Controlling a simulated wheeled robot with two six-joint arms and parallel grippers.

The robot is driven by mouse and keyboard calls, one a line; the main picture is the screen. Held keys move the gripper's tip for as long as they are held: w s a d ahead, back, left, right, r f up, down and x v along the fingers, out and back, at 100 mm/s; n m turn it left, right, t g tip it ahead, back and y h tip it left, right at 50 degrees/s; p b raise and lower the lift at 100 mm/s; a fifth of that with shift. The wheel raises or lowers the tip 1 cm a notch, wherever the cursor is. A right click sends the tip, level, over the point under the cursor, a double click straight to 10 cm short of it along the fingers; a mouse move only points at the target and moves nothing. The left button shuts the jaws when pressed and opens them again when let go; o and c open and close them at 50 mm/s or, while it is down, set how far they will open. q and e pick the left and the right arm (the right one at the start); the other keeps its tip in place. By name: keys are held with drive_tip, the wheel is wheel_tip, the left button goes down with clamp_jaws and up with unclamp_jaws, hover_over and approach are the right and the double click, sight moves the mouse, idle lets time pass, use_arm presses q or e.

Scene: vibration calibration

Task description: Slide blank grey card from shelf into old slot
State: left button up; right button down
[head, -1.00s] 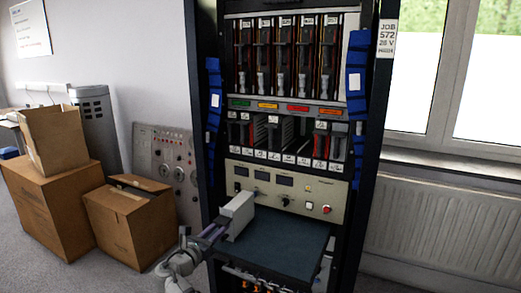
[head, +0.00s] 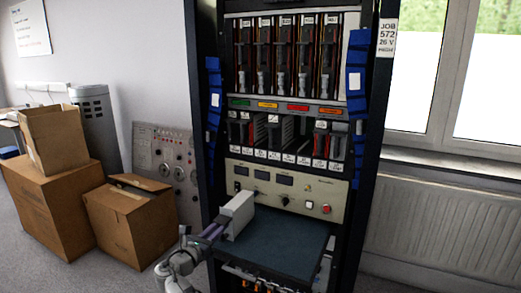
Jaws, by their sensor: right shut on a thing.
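The grey card (head: 238,213) is a pale, plain, upright slab at the left end of the blue-topped shelf (head: 285,240). My right gripper (head: 219,231) is shut on the card's near end. I cannot tell whether the card's lower edge touches the shelf. The middle row of the rack (head: 275,137) holds several cards, some with red edges, with dark gaps between them and white labels below. I cannot tell which gap is the old slot. My left gripper is not in view.
A cream control panel (head: 292,190) with knobs and a red button stands just behind the shelf. Blue strips (head: 356,88) hang on the rack's sides. Cardboard boxes (head: 128,220) stand on the floor at left. The shelf's middle and right are clear.

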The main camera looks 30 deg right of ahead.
drive_tip(key=shift+r, duration=0.1)
idle(0.5)
wheel_tip(320, 180, up, 5)
drive_tip(key=p, duration=0.5)
drive_tip(key=shift+r+p, duration=0.2)
drive_tip(key=shift+p, duration=0.1)
idle(0.3)
drive_tip(key=s+a+r+p, duration=0.2)
drive_tip(key=r+p, duration=0.9)
drive_tip(key=s+a+r+p, duration=0.1)
drive_tip(key=s+r+p, duration=0.2)
drive_tip(key=r+p, duration=0.75)
drive_tip(key=x, duration=0.9)
drive_tip(key=shift+w, duration=0.3)
drive_tip(key=shift+w+d+f, duration=0.1)
drive_tip(key=shift+w+d, duration=0.05)
drive_tip(key=shift+d, duration=0.05)
